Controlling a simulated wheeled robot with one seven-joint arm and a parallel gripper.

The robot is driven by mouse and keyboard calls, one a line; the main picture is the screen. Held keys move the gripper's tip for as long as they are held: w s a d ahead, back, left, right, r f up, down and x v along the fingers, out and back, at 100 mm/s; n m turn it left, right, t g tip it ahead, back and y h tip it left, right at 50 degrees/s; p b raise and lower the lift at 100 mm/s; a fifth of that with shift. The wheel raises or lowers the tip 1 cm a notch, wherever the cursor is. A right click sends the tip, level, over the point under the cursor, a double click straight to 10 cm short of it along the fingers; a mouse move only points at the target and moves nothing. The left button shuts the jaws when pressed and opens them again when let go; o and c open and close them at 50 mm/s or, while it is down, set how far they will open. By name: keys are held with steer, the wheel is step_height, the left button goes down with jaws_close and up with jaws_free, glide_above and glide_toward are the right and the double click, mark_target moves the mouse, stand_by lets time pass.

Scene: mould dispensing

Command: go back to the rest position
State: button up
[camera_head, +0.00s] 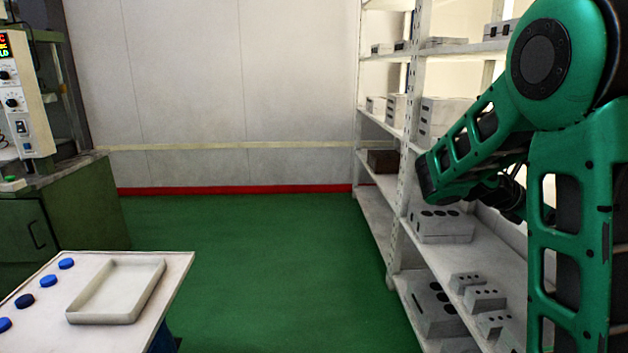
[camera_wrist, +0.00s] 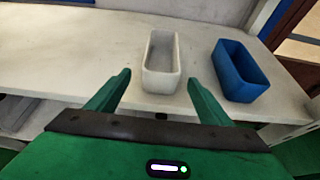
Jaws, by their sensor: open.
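My gripper (camera_wrist: 158,95) shows in the wrist view with its two green fingers spread apart and nothing between them. A white open-topped mould (camera_wrist: 162,62) stands on a white shelf or table top (camera_wrist: 70,55) just beyond the fingertips. A blue open-topped mould (camera_wrist: 240,72) stands to its right, tilted in the picture. In the head view my green arm is folded at the right side, in front of the shelving, and the gripper itself is hidden there.
White shelving (camera_head: 408,190) with grey blocks stands at the right, close to my arm. A table at the lower left holds a shallow tray (camera_head: 118,290) and several blue discs (camera_head: 48,281). A green machine cabinet (camera_head: 70,215) stands behind it. The green floor (camera_head: 260,250) between is clear.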

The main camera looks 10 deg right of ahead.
steer(key=w+a+f+m+t+y, duration=0.2)
steer(key=a+f+m+t+y, duration=0.3)
steer(key=a+f+m, duration=0.55)
steer(key=s+a+m+t+y, duration=0.1)
steer(key=s+a+m+y, duration=0.25)
steer(key=a, duration=0.85)
steer(key=s+a+m+y, duration=0.3)
steer(key=a+y, duration=0.2)
steer(key=a, duration=0.7)
steer(key=s+d+f+m+g, duration=0.1)
steer(key=s+d+m+g, duration=0.3)
steer(key=s+d, duration=0.8)
steer(key=s+m, duration=0.2)
steer(key=s, duration=0.2)
steer(key=shift+g, duration=0.3)
